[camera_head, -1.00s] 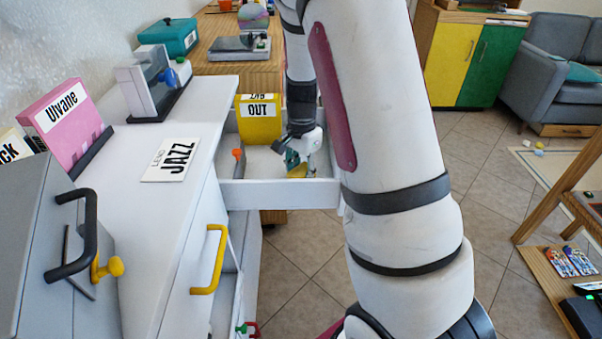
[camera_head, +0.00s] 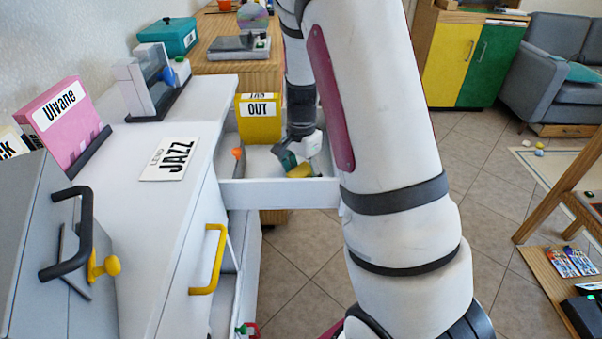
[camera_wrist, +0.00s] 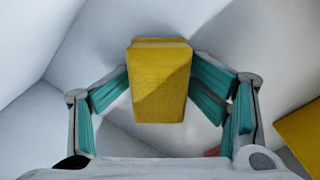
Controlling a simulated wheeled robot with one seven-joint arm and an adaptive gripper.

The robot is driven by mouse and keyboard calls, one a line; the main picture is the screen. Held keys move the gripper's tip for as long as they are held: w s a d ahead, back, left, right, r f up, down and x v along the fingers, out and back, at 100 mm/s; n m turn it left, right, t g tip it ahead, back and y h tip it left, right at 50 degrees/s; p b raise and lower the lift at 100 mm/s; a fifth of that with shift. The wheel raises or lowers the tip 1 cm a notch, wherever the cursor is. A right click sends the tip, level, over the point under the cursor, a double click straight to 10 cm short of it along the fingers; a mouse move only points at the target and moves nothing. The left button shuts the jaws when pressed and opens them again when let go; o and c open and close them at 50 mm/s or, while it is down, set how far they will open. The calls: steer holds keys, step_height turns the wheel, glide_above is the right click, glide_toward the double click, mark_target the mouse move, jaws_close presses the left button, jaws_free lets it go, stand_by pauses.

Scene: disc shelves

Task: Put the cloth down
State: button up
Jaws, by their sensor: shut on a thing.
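The cloth (camera_wrist: 159,82) looks like a thick yellow folded block. In the wrist view it sits between the two teal finger pads of my gripper (camera_wrist: 160,90), which is shut on it. In the head view my gripper (camera_head: 296,163) is inside the open white drawer (camera_head: 275,194), with the yellow cloth (camera_head: 300,171) low between its fingers near the drawer's front. I cannot tell whether the cloth touches the drawer floor. Part of my gripper is hidden by the drawer front.
A yellow OUT sleeve (camera_head: 259,120) stands at the back of the drawer. An orange-topped tool (camera_head: 238,155) is by the drawer's left wall. The JAZZ card (camera_head: 170,158) and pink Ulvane sleeve (camera_head: 70,124) are on the white cabinet top. Drawer floor between sleeve and front is mostly clear.

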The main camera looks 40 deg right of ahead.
mark_target(301, 171)
step_height(301, 171, up, 13)
steer(key=p, duration=0.5)
steer(key=s+a+r+n+y, duration=0.1)
steer(key=s+a+r+n, duration=0.3)
steer(key=s+a+r, duration=0.25)
steer(key=s+a+r+n, duration=0.2)
steer(key=s+a+n, duration=0.1)
steer(key=s, duration=0.5)
steer(key=s+a+r+n, duration=0.2)
steer(key=s+a+n, duration=0.1)
steer(key=s, duration=0.5)
steer(key=s+a+r+n+h, duration=0.1)
steer(key=s+a+r+n, duration=0.1)
steer(key=s+n, duration=0.3)
steer(key=s, duration=0.4)
steer(key=shift+a+r+n+t, duration=0.2)
steer(key=shift+a+n+t, duration=0.1)
steer(key=shift+a, duration=0.1)
step_height(301, 171, up, 21)
steer(key=t+p, duration=0.3)
steer(key=p, duration=1.6)
steer(key=shift+a+r, duration=0.15)
steer(key=shift+r, duration=0.05)
